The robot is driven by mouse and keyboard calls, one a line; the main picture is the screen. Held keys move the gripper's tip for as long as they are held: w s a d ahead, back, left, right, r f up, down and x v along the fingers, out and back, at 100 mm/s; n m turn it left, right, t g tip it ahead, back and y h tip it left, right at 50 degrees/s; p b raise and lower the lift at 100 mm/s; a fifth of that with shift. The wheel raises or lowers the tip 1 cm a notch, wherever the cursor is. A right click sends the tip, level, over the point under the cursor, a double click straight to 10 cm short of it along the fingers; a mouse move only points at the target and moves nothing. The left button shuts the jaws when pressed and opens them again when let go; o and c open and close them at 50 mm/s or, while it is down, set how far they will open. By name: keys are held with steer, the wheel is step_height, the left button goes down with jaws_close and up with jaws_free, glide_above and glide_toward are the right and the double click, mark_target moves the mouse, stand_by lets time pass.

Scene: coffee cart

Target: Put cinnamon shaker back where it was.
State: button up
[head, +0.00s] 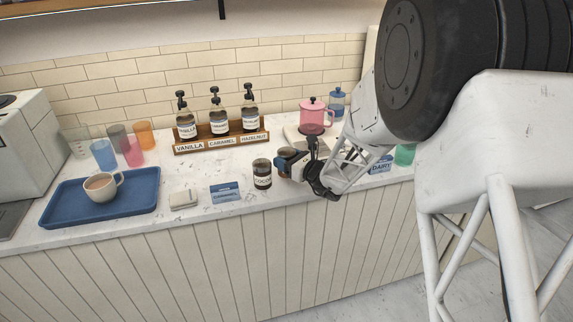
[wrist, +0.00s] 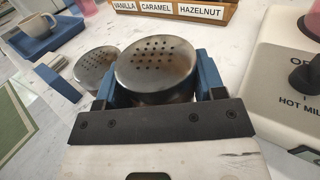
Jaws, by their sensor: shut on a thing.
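My gripper (head: 288,158) is shut on a shaker with a perforated metal lid (wrist: 157,72), which sits between the blue fingers in the wrist view. Its label is hidden, so I cannot read that it is cinnamon. In the head view the gripper hides most of it, and I cannot tell whether its base touches the counter. A second shaker, labelled cocoa (head: 262,174), stands upright on the counter just left of my gripper. Its perforated lid also shows in the wrist view (wrist: 95,68), close beside the held shaker.
A rack of syrup bottles (head: 222,142) stands behind. A blue tray (head: 62,222) with a cup (head: 101,187) is at left, near several coloured tumblers (head: 103,154). A pink pot (head: 313,116) stands behind my gripper.

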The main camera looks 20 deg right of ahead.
steer(key=shift+f, duration=1.05)
steer(key=shift+f, duration=0.15)
steer(key=o, duration=0.7)
steer(key=shift+s, duration=0.1)
steer(key=shift+v, duration=5.9)
steer(key=shift+r, duration=0.2)
